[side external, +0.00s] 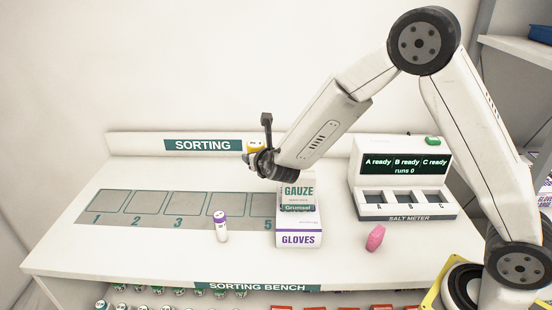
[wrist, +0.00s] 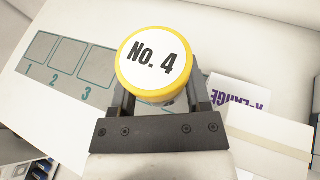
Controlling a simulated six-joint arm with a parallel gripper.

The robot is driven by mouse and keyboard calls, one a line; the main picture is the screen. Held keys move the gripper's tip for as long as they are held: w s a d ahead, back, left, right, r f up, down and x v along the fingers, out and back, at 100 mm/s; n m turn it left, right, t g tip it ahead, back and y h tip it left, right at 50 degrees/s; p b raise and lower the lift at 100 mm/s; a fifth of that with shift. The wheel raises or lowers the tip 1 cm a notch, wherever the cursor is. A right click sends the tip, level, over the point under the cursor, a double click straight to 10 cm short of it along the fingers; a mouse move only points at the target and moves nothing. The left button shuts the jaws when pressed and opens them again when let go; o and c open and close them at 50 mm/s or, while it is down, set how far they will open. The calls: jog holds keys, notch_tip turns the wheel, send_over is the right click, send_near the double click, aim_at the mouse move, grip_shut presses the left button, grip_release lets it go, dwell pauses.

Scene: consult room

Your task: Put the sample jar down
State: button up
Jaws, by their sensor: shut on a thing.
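The sample jar has a yellow lid with a white label reading "No. 4" (wrist: 154,58). In the side view only part of the yellow sample jar (side external: 255,146) shows, behind my gripper. My gripper (wrist: 158,98) is shut on the jar, which sits between its two fingers. In the side view my gripper (side external: 258,160) is above the bench, over the right part of the numbered mat and left of the gauze box. The grey mat (side external: 150,223) has outlined squares; 1, 2, 3 and 5 are readable, and square 4's number is hidden.
A gauze box (side external: 298,191) sits on a gloves box (side external: 298,239) close to my gripper. A purple-capped vial (side external: 221,228) stands at the mat's front edge. A pink object (side external: 375,238) and a salt meter (side external: 405,185) are to the right. Squares 1 to 3 are bare.

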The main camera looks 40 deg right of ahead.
jog(key=w+d+m+g+h, duration=0.1)
jog(key=w+d+m+h, duration=0.1)
jog(key=d, duration=1.4)
jog(key=m+g+h, duration=0.1)
jog(key=m+h, duration=0.1)
send_over(323, 175)
notch_tip(323, 175, down, 7)
jog(key=shift+a+f, duration=0.15)
jog(key=shift+f, duration=0.25)
jog(key=shift+f, duration=0.15)
jog(key=shift+f, duration=2.75)
jog(key=shift+f, duration=0.15)
jog(key=shift+f, duration=1.95)
jog(key=shift+f, duration=0.15)
